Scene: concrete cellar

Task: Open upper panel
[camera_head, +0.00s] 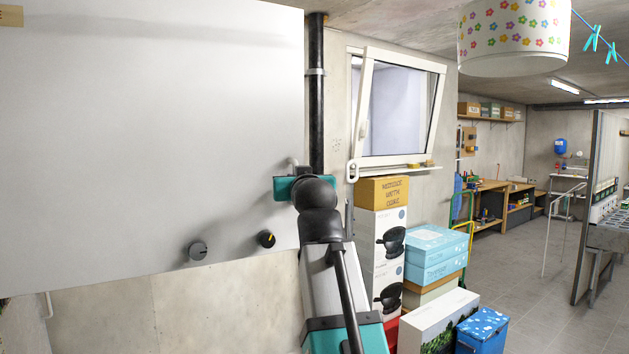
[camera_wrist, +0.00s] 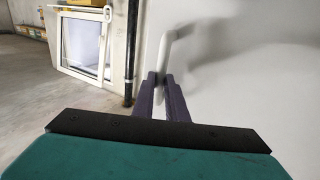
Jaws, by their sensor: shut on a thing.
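The upper panel (camera_head: 150,120) is a large pale grey-white sheet filling the left of the head view. It also fills the right of the wrist view (camera_wrist: 250,75). A light bent handle (camera_wrist: 163,52) stands out from it. In the head view only the handle's top (camera_head: 292,162) shows, near the panel's lower right, above my gripper (camera_head: 287,186). In the wrist view the two dark fingers of my gripper (camera_wrist: 164,92) are shut on the handle's lower part. The fingers are mostly hidden in the head view. I cannot tell whether the panel stands ajar.
A tilted window (camera_head: 400,105) and stacked boxes (camera_head: 385,235) are to the right. Floor (camera_head: 545,290) is free farther right.

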